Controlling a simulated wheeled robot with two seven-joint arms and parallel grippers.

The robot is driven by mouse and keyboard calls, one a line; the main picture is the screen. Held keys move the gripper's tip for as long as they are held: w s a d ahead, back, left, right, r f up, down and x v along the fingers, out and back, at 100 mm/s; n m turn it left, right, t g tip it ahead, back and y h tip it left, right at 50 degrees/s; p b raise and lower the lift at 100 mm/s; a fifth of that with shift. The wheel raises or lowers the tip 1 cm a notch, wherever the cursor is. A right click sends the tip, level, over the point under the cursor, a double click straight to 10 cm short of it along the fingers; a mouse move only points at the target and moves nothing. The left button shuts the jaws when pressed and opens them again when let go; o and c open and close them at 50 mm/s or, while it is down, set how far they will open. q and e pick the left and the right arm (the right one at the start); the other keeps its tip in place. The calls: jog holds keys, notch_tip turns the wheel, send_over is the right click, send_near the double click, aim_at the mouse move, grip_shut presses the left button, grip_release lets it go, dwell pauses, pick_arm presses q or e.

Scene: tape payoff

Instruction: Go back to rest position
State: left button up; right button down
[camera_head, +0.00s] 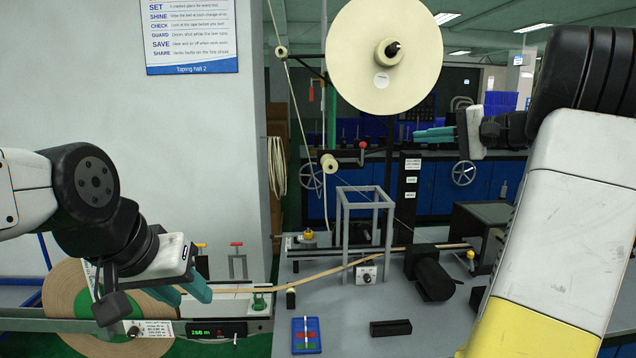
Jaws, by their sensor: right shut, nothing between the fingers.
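My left gripper (190,292) reaches in from the left, its teal fingers pointing down beside the tape line, near the brown tape roll. I cannot tell whether its fingers are apart or touch the tape. My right gripper (416,136) is raised at the upper right, its teal fingers pointing left, shut and empty. My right arm covers much of the right side. The pale tape (325,273) runs across the bench from the lower left to the machine at the right.
A large cream reel (380,60) stands above the bench. Below it are a grey frame (344,213) and a black cylinder (434,281). A brown roll (65,293) is at the lower left. A blue tray (306,336) and black block (390,328) lie in front.

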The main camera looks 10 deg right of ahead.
jog(key=s+a+f+n+g+h, duration=0.2)
jog(key=s+a+f+g, duration=0.15)
jog(key=s+a, duration=0.4)
jog(key=s+a+f+n+g+h, duration=0.15)
jog(key=s+a+f, duration=0.35)
jog(key=a, duration=0.5)
jog(key=s+a+f+n+h, duration=0.2)
jog(key=s+f+n+h, duration=0.3)
jog(key=s+f, duration=0.5)
jog(key=s, duration=0.4)
jog(key=shift+a+f+g, duration=0.2)
jog(key=shift+a+g, duration=0.1)
jog(key=shift+a, duration=0.1)
